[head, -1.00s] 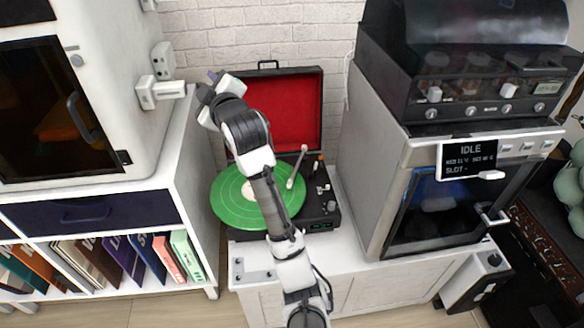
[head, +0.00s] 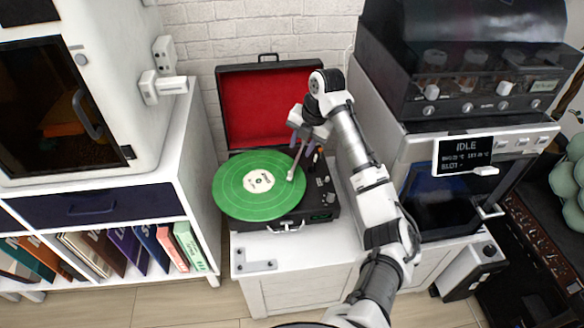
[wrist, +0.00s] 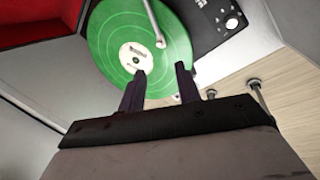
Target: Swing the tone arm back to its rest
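The tone arm (head: 296,164) is a thin pale rod at the right of the record player (head: 321,204). Its head end lies over the right part of the green record (head: 237,201); I cannot tell whether it touches. The tone arm's rest is not clearly seen, with my gripper and arm close to that area. My gripper (head: 299,125) is above the back right of the player, near the tone arm's rear end. In the wrist view my gripper (wrist: 162,84) has its dark fingers apart and empty, with the tone arm's head (wrist: 160,43) beyond the fingertips, not between them.
The player's red-lined lid (head: 268,105) stands open behind. A grey machine with an IDLE screen (head: 465,155) stands close on the right, beside my arm. A white cabinet (head: 180,120) is on the left. The counter front (head: 300,255) is clear except for a small bracket plate.

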